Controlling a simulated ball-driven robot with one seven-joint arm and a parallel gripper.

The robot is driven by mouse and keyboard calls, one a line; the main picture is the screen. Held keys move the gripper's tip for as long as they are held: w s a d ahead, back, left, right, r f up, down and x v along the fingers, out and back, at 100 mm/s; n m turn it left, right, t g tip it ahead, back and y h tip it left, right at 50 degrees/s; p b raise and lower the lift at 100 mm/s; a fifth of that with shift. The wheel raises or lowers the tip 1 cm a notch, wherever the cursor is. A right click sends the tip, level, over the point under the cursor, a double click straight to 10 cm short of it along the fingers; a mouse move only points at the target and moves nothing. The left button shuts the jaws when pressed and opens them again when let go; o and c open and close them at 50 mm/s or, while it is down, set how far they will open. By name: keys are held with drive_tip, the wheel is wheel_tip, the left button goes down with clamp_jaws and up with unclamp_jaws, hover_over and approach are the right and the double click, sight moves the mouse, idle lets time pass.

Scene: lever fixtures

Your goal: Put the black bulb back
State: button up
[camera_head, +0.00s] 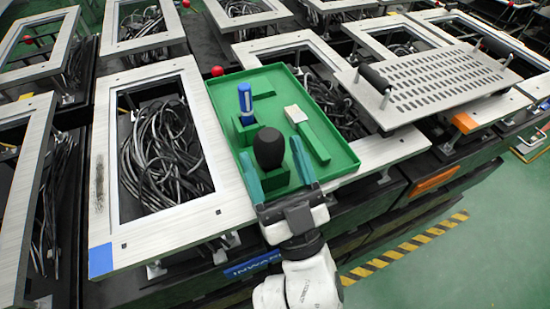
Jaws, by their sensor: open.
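The black bulb (268,147) stands upright, round end up, in the near part of a green tray (349,161). A green block (275,181) shows just below it; I cannot tell whether the bulb is seated in it. My gripper (271,152) reaches in from the tray's near edge. Its two teal fingers are spread apart, one on each side of the bulb in the picture. I see no clear contact between the fingers and the bulb. The bulb's lower end is hidden.
A blue marker-like item (245,99) stands in a green block behind the bulb. A green item with a white end (308,134) lies to the right in the tray. A perforated metal plate (437,82) lies further right. Framed openings with cables (164,150) surround the tray.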

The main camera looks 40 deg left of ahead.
drive_tip(key=shift+r, duration=0.2)
drive_tip(key=b+v, duration=0.2)
drive_tip(key=v, duration=1)
drive_tip(key=shift+w+d, duration=0.1)
